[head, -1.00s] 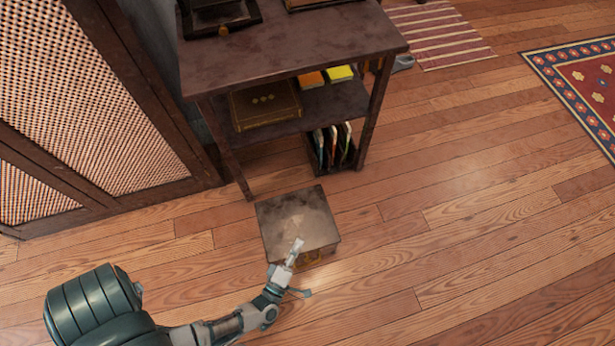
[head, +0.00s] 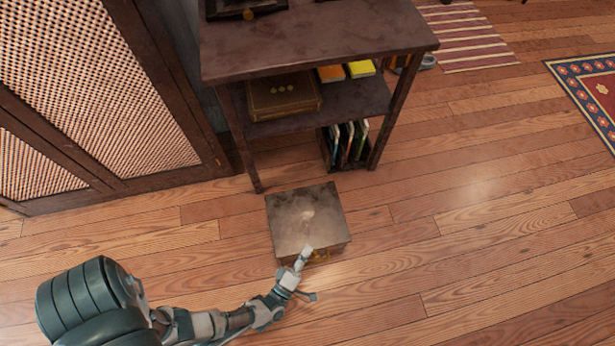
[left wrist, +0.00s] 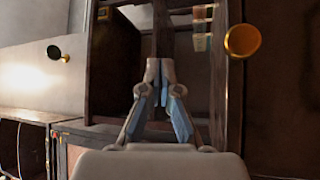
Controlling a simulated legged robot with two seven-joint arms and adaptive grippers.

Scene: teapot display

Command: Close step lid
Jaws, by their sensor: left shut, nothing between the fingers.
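The step box (head: 306,218) stands on the wooden floor in front of the shelf, and its worn brown lid lies flat on top. A brass-coloured fitting (head: 320,257) shows on its front side. My left gripper (head: 306,252) is at the front edge of the lid, shut and empty; whether it touches the lid I cannot tell. In the left wrist view its fingers (left wrist: 160,75) point forward with the tips together. My right gripper is not in view.
A dark wooden shelf (head: 320,40) stands behind the box, holding a brown case (head: 284,97) and several upright books (head: 348,142). A lattice-panelled cabinet (head: 95,80) is at the left. Floor to the right is clear, up to a patterned rug (head: 598,95).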

